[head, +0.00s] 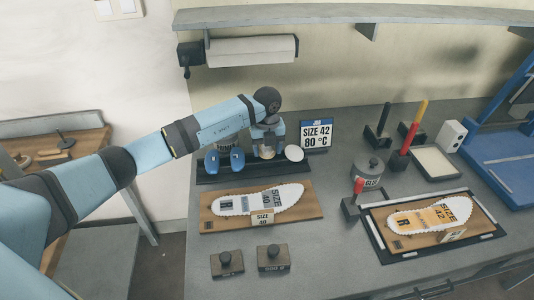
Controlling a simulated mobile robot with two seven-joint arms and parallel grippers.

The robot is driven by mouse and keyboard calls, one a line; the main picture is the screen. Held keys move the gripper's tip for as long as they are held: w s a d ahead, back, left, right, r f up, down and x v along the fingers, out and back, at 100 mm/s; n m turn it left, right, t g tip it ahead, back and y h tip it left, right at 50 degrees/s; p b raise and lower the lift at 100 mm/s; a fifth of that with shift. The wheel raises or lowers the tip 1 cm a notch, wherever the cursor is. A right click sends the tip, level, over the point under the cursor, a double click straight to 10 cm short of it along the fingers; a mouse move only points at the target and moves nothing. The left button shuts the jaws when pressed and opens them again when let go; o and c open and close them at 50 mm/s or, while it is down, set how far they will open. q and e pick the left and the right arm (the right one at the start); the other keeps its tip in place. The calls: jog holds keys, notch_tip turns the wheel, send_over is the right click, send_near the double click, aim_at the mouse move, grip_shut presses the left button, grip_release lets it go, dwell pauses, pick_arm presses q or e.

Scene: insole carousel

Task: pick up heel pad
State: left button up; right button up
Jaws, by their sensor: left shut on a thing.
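My left arm reaches in from the left, and its gripper (267,147) points down over the dark rack at the back of the bench. It is shut on a small pale pad, which I take to be the heel pad (268,154); the fingers and wrist partly hide it. Two blue oval pads (237,159) stand in the rack to the left of the gripper. A white oval pad (294,153) stands just to its right. I cannot tell whether the held pad still touches the rack (228,177). My right gripper is not in view.
A size 40 insole (285,198) lies on a wooden board in front of the rack. A size 42 insole (455,211) lies on a board at right. A sign (316,134) reads size 42, 80 °C. A glue pot (368,168) and a red-handled tool (359,187) stand between.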

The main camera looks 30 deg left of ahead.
aim_at(267, 152)
pick_arm(q)
notch_tip(267, 152, up, 18)
jog(key=shift+f+b, duration=0.2)
jog(key=shift+b, duration=0.15)
